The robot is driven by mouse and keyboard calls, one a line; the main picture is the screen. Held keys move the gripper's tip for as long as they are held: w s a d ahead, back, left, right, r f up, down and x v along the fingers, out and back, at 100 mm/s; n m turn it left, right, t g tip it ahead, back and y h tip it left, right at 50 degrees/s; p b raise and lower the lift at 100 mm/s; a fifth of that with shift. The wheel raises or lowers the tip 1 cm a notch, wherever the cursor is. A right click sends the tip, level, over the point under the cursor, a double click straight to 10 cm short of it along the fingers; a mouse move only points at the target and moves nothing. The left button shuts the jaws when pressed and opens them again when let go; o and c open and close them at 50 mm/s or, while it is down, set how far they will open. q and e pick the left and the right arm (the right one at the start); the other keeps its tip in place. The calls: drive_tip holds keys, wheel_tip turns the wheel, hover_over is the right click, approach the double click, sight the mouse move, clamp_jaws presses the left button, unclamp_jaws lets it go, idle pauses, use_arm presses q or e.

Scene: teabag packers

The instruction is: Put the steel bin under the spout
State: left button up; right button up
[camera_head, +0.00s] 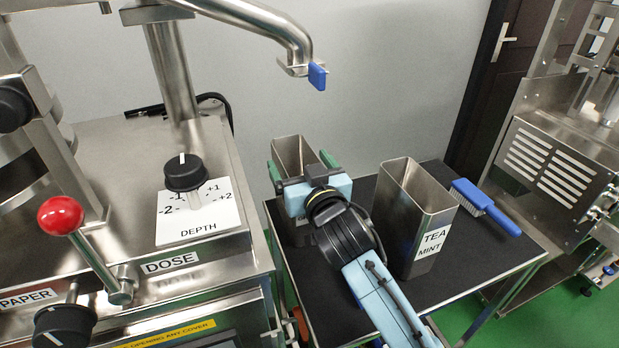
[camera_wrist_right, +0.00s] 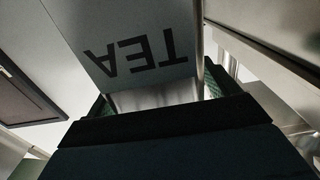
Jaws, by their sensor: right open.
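A steel bin (camera_head: 293,146), open at the top, stands upright on the dark table top. My right gripper (camera_head: 302,167) is open, with its green-padded fingers on either side of this bin; I cannot tell if they touch it. In the right wrist view the bin's label (camera_wrist_right: 135,48) reads TEA upside down, between the green pads. The gripper body hides the bin's lower part in the head view. A second steel bin (camera_head: 402,205), labelled TEA MINT, stands to the right. The spout (camera_head: 298,62), a bent steel pipe end with a blue tab, hangs above and behind the first bin.
A steel machine (camera_head: 120,150) with a DEPTH knob (camera_head: 184,172) and a red-ball lever (camera_head: 60,215) stands at the left. A blue brush (camera_head: 485,207) lies right of the second bin. Another machine (camera_head: 545,165) stands at the far right. The table's (camera_head: 480,262) front right is clear.

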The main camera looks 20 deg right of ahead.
drive_tip(key=s, duration=1.2)
drive_tip(key=shift+d, duration=0.25)
idle(0.5)
idle(1.4)
